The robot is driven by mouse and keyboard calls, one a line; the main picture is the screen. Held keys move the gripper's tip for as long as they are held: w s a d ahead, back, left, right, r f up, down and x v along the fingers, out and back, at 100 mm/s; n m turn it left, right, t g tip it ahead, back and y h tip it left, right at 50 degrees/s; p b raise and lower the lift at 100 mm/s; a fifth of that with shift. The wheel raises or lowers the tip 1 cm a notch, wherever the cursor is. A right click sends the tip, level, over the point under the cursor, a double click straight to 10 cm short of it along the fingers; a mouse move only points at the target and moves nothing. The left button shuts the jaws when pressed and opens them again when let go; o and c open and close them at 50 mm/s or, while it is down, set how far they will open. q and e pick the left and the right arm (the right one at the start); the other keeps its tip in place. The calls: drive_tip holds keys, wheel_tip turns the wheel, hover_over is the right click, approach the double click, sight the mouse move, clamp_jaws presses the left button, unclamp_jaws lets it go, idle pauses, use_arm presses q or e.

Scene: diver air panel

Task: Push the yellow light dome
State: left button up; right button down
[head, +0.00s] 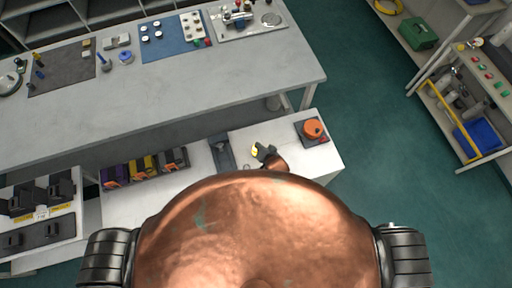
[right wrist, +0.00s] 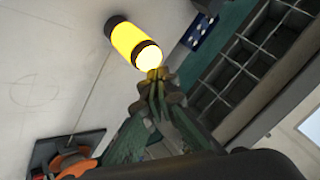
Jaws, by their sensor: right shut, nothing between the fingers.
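The yellow light (right wrist: 133,41) is a glowing yellow cylinder with dark bands at its base and near its top. Its bright, pale dome (right wrist: 149,58) faces my right gripper (right wrist: 157,76) in the right wrist view. The fingertips are shut and empty, right at the rim of the dome; I cannot tell whether they touch it. In the head view the yellow light (head: 254,149) shows as a small bright patch on the low white bench, beside my right gripper (head: 264,153). My left gripper is not in view.
An orange round knob on a dark base (head: 312,130) stands right of the light on the low bench (head: 240,143). Dark, yellow and purple units (head: 143,167) stand to the left. A long grey table (head: 180,95) lies behind. Green floor (head: 375,140) is clear at right.

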drive_tip(key=shift+f, duration=0.2)
idle(0.4)
drive_tip(key=shift+f, duration=0.3)
drive_tip(key=shift+r, duration=0.1)
drive_tip(key=shift+r+p, duration=0.4)
drive_tip(key=shift+p, duration=0.05)
wheel_tip(320, 180, up, 6)
drive_tip(key=p, duration=0.6)
idle(0.5)
